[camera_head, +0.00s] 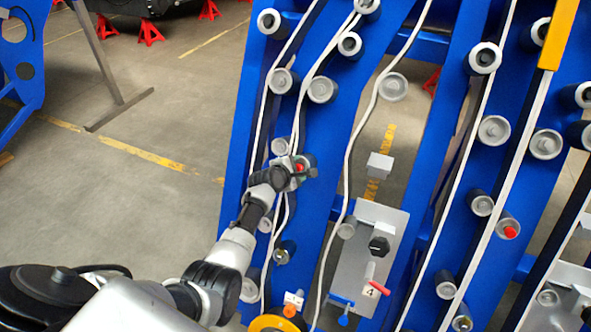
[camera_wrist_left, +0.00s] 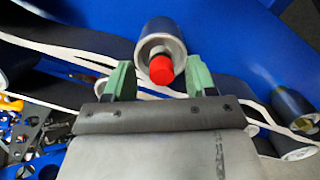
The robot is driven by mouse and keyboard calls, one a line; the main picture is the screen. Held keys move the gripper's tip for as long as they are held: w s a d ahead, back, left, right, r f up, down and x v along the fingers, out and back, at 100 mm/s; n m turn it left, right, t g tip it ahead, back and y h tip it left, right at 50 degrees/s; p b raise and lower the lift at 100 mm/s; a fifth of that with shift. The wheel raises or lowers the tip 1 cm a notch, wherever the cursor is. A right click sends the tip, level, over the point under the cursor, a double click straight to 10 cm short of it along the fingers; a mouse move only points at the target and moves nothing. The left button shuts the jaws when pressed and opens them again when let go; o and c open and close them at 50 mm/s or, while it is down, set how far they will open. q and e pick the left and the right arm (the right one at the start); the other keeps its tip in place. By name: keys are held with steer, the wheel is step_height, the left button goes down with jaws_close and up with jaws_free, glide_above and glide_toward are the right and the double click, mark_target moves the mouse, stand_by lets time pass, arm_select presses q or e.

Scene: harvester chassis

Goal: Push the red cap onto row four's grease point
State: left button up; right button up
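A red cap (camera_wrist_left: 161,70) sits at the end face of a grey roller (camera_wrist_left: 160,40) in the left wrist view. The same cap (camera_head: 299,168) shows small at my left gripper in the head view. My left gripper (camera_wrist_left: 160,82) is open, its green fingers apart on either side of the cap, with gaps to it. Whether the cap is fully seated cannot be told. Another red cap (camera_head: 510,232) is on a roller further right. A tag marked 4 (camera_head: 372,291) hangs on a grey plate (camera_head: 350,262). My right gripper is not in view.
Blue frame beams (camera_head: 330,130) carry several rollers and pale belts (camera_head: 350,150) close around my left gripper. A red handle (camera_head: 381,282) and blue valve (camera_head: 343,320) stick out near the tag. Open floor (camera_head: 140,170) lies to the left.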

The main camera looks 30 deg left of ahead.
arm_select(q)
steer(key=p+v, duration=0.1)
steer(key=v, duration=1)
steer(key=shift+p, duration=0.3)
steer(key=shift+w, duration=0.1)
stand_by(0.5)
